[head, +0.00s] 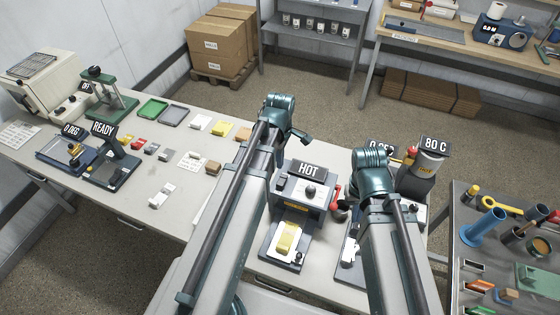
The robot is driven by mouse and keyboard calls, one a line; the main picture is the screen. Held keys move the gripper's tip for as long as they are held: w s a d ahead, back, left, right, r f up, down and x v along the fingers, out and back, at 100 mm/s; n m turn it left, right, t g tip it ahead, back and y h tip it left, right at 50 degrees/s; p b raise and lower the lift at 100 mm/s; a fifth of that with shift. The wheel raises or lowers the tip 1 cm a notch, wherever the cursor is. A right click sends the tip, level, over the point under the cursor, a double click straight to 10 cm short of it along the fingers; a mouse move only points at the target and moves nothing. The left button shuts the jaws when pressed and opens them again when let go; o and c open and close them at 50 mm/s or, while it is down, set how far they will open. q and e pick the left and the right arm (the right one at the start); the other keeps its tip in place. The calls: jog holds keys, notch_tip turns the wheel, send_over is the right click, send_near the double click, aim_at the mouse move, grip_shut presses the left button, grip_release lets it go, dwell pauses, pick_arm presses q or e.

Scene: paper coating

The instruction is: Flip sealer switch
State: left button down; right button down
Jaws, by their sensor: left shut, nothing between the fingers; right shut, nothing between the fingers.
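A grey bench machine with a HOT sign (309,169) stands between my two arms; it looks like the sealer. A dark knob (310,191) sits on its upper face and a red part (335,197) on its right side. A yellow pad (288,237) lies on its base plate, with a small black knob at the plate's right. I cannot tell which part is the switch. My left gripper (304,137) is shut and empty, beyond and above the machine. My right gripper (343,207) is shut and empty by the machine's right side, partly hidden by my arm.
An 80 C device (430,160) stands at the right, near another sign half hidden by my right arm. A READY device (112,165), trays (152,110) and small blocks fill the bench's left. A tool cart (540,195) stands at the right.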

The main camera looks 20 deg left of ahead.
aim_at(280, 184)
pick_arm(q)
notch_tip(280, 184, down, 11)
jog(key=b, duration=0.9)
jog(key=shift+r, duration=0.15)
jog(key=shift+s+f+b, duration=0.3)
jog(key=shift+b, duration=0.3)
jog(key=shift+w+r+t, duration=0.15)
jog(key=shift+t, duration=0.15)
jog(key=shift+w, duration=0.2)
jog(key=shift+w+r+p, duration=0.35)
jog(key=shift+w+p, duration=0.15)
jog(key=shift+w, duration=0.1)
